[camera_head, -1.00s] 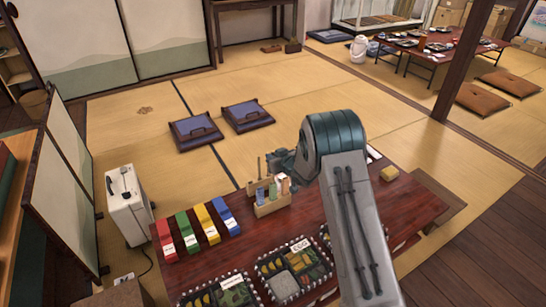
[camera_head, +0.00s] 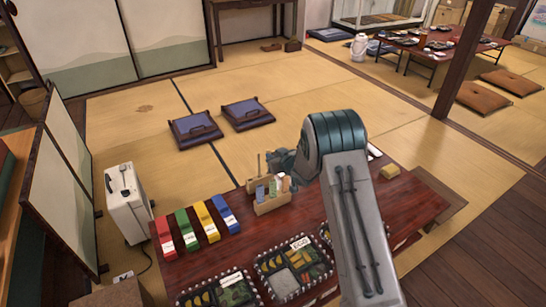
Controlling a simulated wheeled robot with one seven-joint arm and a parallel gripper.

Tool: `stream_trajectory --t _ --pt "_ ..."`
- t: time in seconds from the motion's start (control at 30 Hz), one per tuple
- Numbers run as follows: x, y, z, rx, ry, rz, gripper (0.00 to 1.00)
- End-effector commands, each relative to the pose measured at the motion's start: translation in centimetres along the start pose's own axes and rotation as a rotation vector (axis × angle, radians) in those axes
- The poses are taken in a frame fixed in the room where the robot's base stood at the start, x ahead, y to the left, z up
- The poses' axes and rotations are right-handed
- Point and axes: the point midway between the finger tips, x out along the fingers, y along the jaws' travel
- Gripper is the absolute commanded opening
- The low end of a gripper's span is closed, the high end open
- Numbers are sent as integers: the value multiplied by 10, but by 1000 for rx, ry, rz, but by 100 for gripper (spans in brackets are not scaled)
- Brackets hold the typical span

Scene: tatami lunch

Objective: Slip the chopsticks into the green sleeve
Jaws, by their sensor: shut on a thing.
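My gripper (camera_head: 266,160) is over the back of the dark red table, mostly hidden behind my own arm. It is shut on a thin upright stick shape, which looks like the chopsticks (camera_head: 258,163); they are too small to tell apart. Just below stands a small wooden stand (camera_head: 272,206) holding several upright sleeves.
Red, green, yellow and blue packs (camera_head: 188,231) with white labels lie on the table (camera_head: 208,264) left of the stand. Filled lunch boxes (camera_head: 290,284) line the front edge. A yellow block (camera_head: 389,172) sits at the back right. A white case (camera_head: 127,205) stands on the floor at the left.

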Motion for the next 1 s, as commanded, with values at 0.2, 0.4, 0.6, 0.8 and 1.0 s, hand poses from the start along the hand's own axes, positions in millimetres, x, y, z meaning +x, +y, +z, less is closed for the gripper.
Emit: stream_trajectory --t 0.2,0.4,0.6,0.8,1.0 --pt "3 0 8 1 0 0 0" --pt "5 0 13 1 0 0 0" --pt "7 0 17 0 0 1 0" --pt "7 0 16 0 0 0 0" --pt "7 0 16 0 0 0 35"
